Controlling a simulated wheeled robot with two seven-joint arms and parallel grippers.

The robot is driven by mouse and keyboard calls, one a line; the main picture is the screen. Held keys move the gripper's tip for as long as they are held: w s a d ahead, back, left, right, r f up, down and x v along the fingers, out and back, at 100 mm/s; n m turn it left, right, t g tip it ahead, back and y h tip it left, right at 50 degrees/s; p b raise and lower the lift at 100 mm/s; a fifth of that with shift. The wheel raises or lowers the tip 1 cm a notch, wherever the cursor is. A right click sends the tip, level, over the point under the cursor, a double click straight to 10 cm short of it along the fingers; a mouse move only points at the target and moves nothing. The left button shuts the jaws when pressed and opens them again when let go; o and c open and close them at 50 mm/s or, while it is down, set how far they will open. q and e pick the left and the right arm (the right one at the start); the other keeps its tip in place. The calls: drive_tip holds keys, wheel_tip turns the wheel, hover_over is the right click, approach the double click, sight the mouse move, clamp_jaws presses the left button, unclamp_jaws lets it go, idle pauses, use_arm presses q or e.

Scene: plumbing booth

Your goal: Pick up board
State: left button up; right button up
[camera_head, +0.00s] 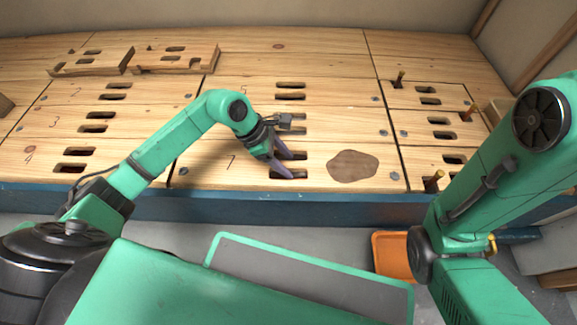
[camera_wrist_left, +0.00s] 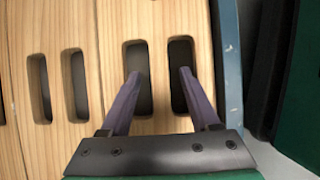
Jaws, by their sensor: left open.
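Pale wooden boards with paired slots cover the raised deck. The front middle board (camera_head: 225,177), marked 7, has two slots and a brown stain (camera_head: 352,166) to their right. It also shows in the left wrist view (camera_wrist_left: 115,20). My left gripper (camera_head: 290,167) is open, with its purple fingers pointing down at this board's slots. In the left wrist view my left gripper (camera_wrist_left: 161,75) has one fingertip over or in each of two neighbouring slots; I cannot tell how deep they reach. It holds nothing. My right arm comes in at the right; its gripper is out of view.
Two loose slotted boards (camera_head: 178,58) (camera_head: 92,60) lie on the deck at the back left. Several upright pegs (camera_head: 433,183) stand on the right section. A blue beam (camera_head: 300,207) edges the deck's front. An orange bin (camera_head: 393,250) is on the floor.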

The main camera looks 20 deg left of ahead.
use_arm(q)
drive_tip(key=shift+f, duration=0.25)
idle(0.3)
clamp_jaws()
drive_tip(key=shift+r, duration=0.1)
idle(1.2)
